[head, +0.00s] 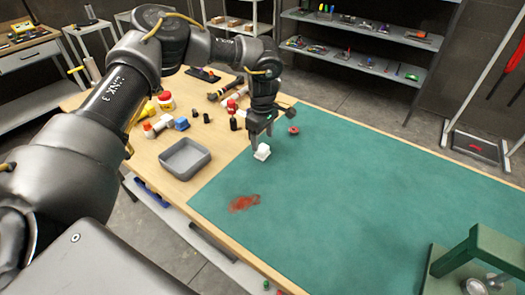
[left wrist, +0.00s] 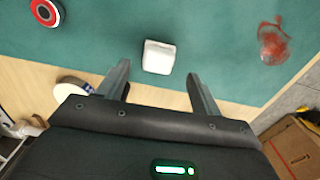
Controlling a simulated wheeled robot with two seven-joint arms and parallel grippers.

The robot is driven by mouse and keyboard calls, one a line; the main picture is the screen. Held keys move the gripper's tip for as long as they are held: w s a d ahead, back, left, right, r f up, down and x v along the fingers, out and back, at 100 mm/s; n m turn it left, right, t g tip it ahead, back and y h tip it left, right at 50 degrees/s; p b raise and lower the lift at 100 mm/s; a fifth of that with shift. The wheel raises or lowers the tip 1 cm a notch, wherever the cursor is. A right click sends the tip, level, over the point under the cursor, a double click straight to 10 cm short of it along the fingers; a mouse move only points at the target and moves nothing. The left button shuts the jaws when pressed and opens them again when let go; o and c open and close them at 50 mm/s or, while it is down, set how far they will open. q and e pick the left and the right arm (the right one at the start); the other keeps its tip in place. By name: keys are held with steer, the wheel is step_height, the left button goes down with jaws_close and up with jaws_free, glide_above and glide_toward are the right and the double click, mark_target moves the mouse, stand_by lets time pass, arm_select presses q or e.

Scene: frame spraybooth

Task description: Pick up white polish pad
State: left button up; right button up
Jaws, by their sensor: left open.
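The white polish pad (head: 262,152) is a small white block on the green mat (head: 330,200), close to the mat's left edge. In the left wrist view the pad (left wrist: 158,57) lies just beyond the gap between my fingertips, apart from both fingers. My left gripper (head: 262,130) points down above and beside the pad in the head view. Its two fingers (left wrist: 156,78) are spread, with nothing between them. My right gripper is not in view.
A red round item (head: 293,130) lies on the mat right of my gripper, and a reddish stain (head: 243,203) lies nearer. A grey tray (head: 185,158) and several bottles and tools are on the wood at left. A green machine (head: 480,262) stands at front right. The mat's middle is clear.

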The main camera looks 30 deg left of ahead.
mark_target(262, 148)
arm_select(q)
step_height(262, 148, down, 4)
steer(key=shift+w+a+r+p, duration=0.1)
steer(key=shift+w+a+p, duration=0.05)
steer(key=shift+p, duration=0.35)
steer(key=c, duration=1.1)
steer(key=shift+o, duration=0.2)
steer(key=shift+r+b, duration=0.45)
steer(key=r, duration=0.1)
steer(key=r+b, duration=0.1)
steer(key=shift+s+r, duration=0.3)
steer(key=shift+r, duration=0.05)
steer(key=s+d+r+b, duration=0.4)
steer(key=s+r, duration=0.5)
steer(key=s, duration=0.3)
steer(key=shift+s+d+r, duration=0.2)
steer(key=shift+d, duration=0.45)
